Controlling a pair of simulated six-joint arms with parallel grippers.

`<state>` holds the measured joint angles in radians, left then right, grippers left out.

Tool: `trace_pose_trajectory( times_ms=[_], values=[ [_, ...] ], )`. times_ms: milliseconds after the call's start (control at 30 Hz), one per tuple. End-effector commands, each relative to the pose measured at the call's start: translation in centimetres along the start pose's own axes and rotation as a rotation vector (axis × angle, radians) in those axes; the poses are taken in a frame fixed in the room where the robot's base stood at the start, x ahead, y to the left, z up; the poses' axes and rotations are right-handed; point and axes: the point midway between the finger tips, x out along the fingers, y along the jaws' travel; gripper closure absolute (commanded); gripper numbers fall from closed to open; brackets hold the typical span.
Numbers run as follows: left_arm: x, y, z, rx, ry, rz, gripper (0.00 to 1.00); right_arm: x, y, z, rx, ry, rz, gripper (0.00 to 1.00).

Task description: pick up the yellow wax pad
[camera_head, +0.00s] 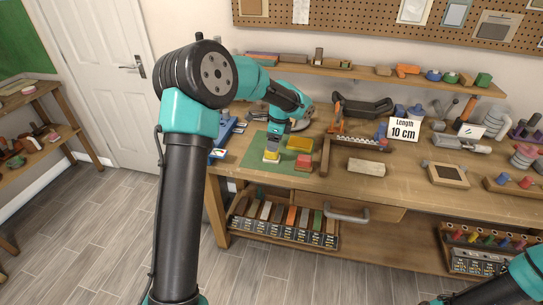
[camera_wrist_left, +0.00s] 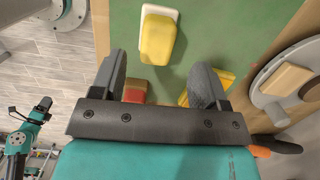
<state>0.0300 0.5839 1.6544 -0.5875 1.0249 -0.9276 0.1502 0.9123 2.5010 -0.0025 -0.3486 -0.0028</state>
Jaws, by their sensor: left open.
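A yellow pad (camera_head: 271,155) with a white base under it lies on a green mat (camera_head: 252,174) on the workbench. In the left wrist view this yellow pad (camera_wrist_left: 158,40) lies just beyond my fingertips, roughly centred between them. A second, flatter yellow piece (camera_head: 299,144) lies to its right on the mat; one finger partly hides it in the left wrist view (camera_wrist_left: 225,80). My left gripper (camera_head: 276,140) is over the mat, close to the pad. In the left wrist view its jaws (camera_wrist_left: 160,72) are apart, with nothing held.
A red block (camera_head: 303,161) lies near the flat yellow piece. A wooden rack (camera_head: 325,157) stands right of the mat, and a light wooden block (camera_head: 367,167) lies farther right. Blue items (camera_head: 224,130) stand left of the mat. A shelf (camera_head: 345,71) runs above the bench's back.

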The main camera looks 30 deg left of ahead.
Motion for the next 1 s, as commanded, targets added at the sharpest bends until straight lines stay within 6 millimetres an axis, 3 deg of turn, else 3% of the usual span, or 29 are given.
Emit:
trace_pose_trajectory(
  times_ms=[333,833,1000],
  values=[
    [4.2,0.3,0.4,-0.001,0.000,0.001,0.32,0.0,0.0,0.0,0.000,0.000,0.000,0.57],
    [4.3,0.3,0.4,0.000,0.000,0.001,0.32,0.0,0.0,0.0,0.000,0.000,0.000,0.57],
    [4.3,0.3,0.4,0.000,0.000,0.001,0.47,0.0,0.0,0.0,0.000,0.000,0.000,0.57]
  ],
)
